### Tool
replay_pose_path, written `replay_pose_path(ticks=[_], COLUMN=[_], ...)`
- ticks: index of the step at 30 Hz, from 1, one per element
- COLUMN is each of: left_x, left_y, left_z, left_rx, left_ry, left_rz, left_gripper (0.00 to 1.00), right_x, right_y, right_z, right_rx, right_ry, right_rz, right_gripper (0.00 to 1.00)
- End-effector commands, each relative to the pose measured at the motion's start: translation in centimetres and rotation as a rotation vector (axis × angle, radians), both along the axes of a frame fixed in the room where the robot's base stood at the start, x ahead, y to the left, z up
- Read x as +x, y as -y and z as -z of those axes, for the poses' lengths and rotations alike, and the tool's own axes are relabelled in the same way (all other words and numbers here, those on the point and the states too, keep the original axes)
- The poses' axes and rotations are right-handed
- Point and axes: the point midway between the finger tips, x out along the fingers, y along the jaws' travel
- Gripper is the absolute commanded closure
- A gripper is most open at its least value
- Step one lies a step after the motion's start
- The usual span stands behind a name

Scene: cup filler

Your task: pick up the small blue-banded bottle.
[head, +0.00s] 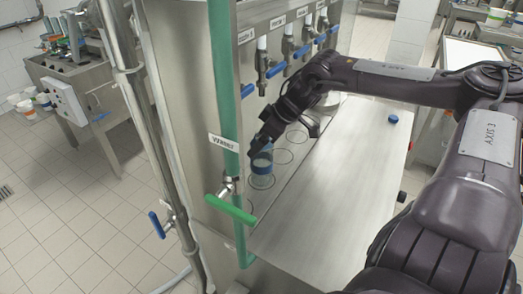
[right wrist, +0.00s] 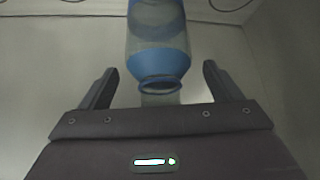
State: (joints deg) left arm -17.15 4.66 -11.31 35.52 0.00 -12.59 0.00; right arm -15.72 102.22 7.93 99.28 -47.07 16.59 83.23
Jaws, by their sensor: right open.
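The small clear bottle with a blue band (head: 261,170) stands on the steel filler counter, on one of the ring marks near the green valve. In the right wrist view the blue-banded bottle (right wrist: 157,42) is at top centre, with its round rim nearest the camera. My right gripper (head: 259,146) is at the bottle's upper part in the head view and partly covers it. In the right wrist view the gripper (right wrist: 158,80) has its fingers wide apart, one to each side of the rim, with visible gaps. My left gripper is not in view.
A green-handled valve (head: 231,209) and green pipe stand just left of the bottle. Several taps with blue handles (head: 276,70) line the panel behind. A small blue cap (head: 393,118) lies on the counter's (head: 335,190) right part. The counter's front is clear.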

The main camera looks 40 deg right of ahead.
Motion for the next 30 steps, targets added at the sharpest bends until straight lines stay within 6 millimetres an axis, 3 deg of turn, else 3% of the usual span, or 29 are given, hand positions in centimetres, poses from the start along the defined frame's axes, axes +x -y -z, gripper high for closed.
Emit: replay_pose_path(ticks=[7, 26, 30], left_x=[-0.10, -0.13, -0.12], left_y=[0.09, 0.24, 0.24], left_z=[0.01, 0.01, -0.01], left_rx=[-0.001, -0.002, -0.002], left_ry=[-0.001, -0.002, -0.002], left_rz=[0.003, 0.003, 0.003], left_gripper=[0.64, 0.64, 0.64], right_x=[0.04, 0.02, 0.13], right_y=[-0.01, -0.02, -0.03], right_z=[-0.01, -0.01, -0.18], right_rx=[0.000, 0.000, 0.000], right_ry=[0.001, 0.001, 0.004], right_rz=[0.000, -0.001, -0.001], right_gripper=[0.16, 0.98, 0.99])
